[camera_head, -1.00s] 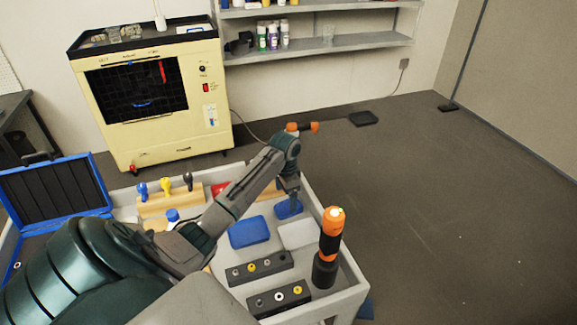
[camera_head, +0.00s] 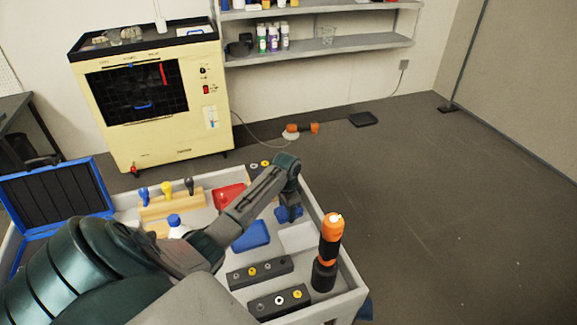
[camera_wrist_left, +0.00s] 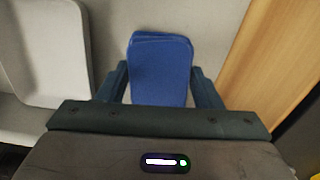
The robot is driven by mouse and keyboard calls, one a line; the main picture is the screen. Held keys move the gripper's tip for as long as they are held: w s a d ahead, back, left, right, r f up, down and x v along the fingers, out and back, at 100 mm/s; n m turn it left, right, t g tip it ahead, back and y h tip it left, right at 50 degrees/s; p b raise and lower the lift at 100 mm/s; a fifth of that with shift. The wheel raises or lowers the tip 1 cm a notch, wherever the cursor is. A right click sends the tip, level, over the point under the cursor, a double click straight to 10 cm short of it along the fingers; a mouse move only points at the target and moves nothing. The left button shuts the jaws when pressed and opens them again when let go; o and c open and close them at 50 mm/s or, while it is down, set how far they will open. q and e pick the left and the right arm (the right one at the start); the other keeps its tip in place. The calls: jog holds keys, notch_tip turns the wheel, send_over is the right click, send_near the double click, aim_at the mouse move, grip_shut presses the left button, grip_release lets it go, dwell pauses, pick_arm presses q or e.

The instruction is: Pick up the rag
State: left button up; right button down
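A folded blue cloth, which looks like the rag (camera_wrist_left: 160,58), lies between the two fingers of my left gripper (camera_wrist_left: 159,74) in the left wrist view. The fingers stand apart on either side of it, with a narrow gap visible on the left. My right gripper is not in view.
An orange and black torch (camera_head: 329,250) stands at the cart's right corner. Dark socket blocks (camera_head: 260,270) lie in front. A wooden rack (camera_head: 172,204) and blue case (camera_head: 55,195) are at left. Open floor lies right.

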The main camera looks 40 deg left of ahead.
pick_arm(q)
jog(key=shift+r, duration=0.15)
jog(key=shift+r+b, duration=0.4)
jog(key=shift+r, duration=0.15)
jog(key=shift+s+a+r+b, duration=0.15)
jog(key=shift+r+b, duration=0.35)
jog(key=shift+r, duration=0.55)
jog(key=s, duration=0.4)
jog(key=s+r+b, duration=0.1)
jog(key=s, duration=0.4)
jog(key=s+b, duration=0.1)
jog(key=s, duration=0.4)
jog(key=shift+a+r, duration=0.15)
jog(key=shift+a, duration=0.05)
jog(key=shift+s+r, duration=0.15)
jog(key=shift+s, duration=0.7)
jog(key=shift+o, duration=0.8)
jog(key=shift+c, duration=0.5)
